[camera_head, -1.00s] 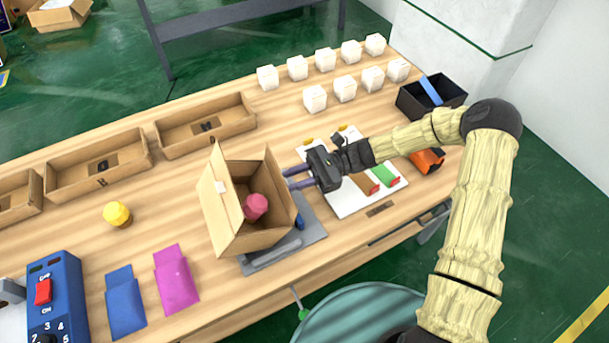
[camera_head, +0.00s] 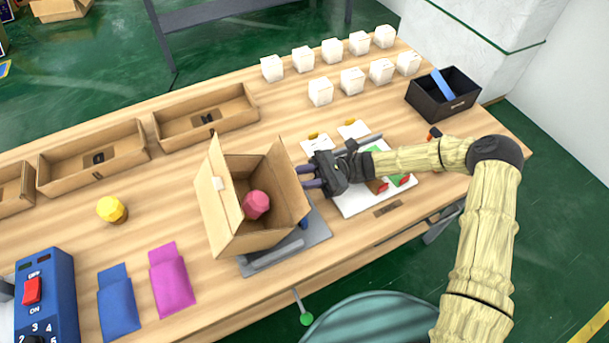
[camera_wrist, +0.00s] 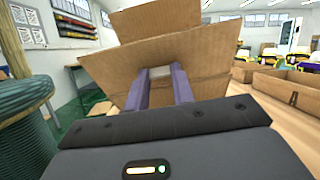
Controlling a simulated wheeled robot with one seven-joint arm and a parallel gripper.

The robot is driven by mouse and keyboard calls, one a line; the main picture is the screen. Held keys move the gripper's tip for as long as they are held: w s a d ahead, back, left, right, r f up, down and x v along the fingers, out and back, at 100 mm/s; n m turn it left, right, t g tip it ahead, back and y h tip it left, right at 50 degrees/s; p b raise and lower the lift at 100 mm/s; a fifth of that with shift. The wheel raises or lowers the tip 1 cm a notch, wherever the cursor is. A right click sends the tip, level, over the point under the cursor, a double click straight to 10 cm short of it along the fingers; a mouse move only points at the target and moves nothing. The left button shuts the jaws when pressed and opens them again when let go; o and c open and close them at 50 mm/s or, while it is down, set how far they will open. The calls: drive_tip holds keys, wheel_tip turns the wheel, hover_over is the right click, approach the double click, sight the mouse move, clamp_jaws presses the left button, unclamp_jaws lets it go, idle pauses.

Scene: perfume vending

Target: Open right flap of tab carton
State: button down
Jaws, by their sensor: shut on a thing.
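The open cardboard tab carton (camera_head: 240,238) stands on a grey plate (camera_head: 318,233) at the front of the table, with a pink item (camera_head: 256,204) inside. Its left flap (camera_head: 213,205) stands up and leans outward. Its right flap (camera_head: 288,180) tilts out to the right, toward my gripper (camera_head: 306,178). In the wrist view, the two purple fingers of my gripper (camera_wrist: 163,74) reach up to the flap (camera_wrist: 205,65), with a gap between them. My gripper is shut on the right flap; the exact contact is partly hidden.
Several white boxes (camera_head: 352,81) and a black bin (camera_head: 443,94) are at the back right. Cardboard trays (camera_head: 205,118) line the back left. A yellow item (camera_head: 111,209), blue pouch (camera_head: 119,302), magenta pouch (camera_head: 171,279) and blue control box (camera_head: 45,290) lie left of the carton.

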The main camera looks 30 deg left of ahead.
drive_tip(key=c, duration=1.2)
unclamp_jaws()
drive_tip(key=shift+o, duration=0.2)
drive_tip(key=w+d+f+b, duration=0.1)
drive_tip(key=w+d+b, duration=0.2)
drive_tip(key=w+d, duration=0.6)
drive_tip(key=shift+w+d, duration=0.2)
drive_tip(key=shift+w, duration=1.05)
drive_tip(key=shift+s, duration=0.1)
